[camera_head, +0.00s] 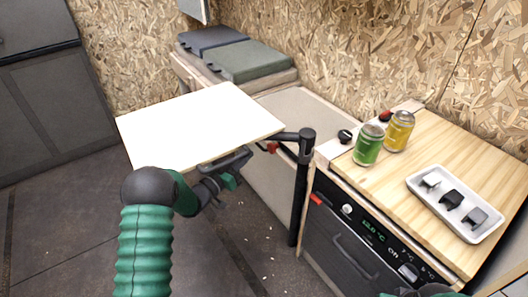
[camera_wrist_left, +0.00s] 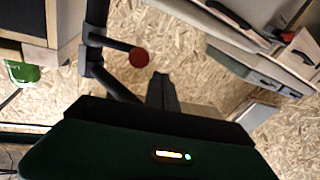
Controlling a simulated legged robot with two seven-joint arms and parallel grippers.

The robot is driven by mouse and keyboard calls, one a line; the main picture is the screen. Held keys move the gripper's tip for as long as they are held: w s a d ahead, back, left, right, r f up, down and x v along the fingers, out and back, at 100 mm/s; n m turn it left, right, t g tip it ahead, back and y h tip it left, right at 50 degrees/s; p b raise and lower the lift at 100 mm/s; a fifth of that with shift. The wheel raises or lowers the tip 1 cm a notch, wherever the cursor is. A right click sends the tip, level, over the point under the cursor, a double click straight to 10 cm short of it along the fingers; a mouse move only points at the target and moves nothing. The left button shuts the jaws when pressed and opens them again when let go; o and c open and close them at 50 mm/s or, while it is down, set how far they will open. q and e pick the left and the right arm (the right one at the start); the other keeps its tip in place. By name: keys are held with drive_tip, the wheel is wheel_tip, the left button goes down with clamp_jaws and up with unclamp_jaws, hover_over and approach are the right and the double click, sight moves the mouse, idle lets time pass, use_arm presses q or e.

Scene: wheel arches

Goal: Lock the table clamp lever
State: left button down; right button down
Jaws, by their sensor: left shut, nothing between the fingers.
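The table clamp sits at the top of a black post (camera_head: 303,185), at the right corner of a pale tabletop (camera_head: 200,122). Its lever has a red end (camera_head: 272,148), just below the tabletop's edge. In the left wrist view the red end (camera_wrist_left: 138,57) shows as a round disc on a short black arm off the post. My left gripper (camera_head: 246,156) is shut and empty, under the tabletop's near edge, left of the red end and apart from it. In the wrist view its dark fingers (camera_wrist_left: 163,90) point toward the lever area.
A wooden counter (camera_head: 450,150) at right holds a green can (camera_head: 368,145), a yellow can (camera_head: 398,131) and a white tray (camera_head: 418,188) with dark small items. An oven (camera_head: 350,240) is below. Cushions (camera_head: 245,60) lie behind the tabletop. The floor at left is clear.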

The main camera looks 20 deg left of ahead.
use_arm(q)
drive_tip(key=s+m+h, duration=0.1)
drive_tip(key=h, duration=0.1)
drive_tip(key=s+h, duration=0.2)
drive_tip(key=h, duration=0.1)
drive_tip(key=shift+s+a+f+m+t, duration=0.15)
drive_tip(key=shift+s+m+t, duration=0.15)
drive_tip(key=shift+m, duration=0.1)
drive_tip(key=b+x, duration=0.4)
drive_tip(key=x, duration=0.6)
drive_tip(key=shift+b, duration=0.3)
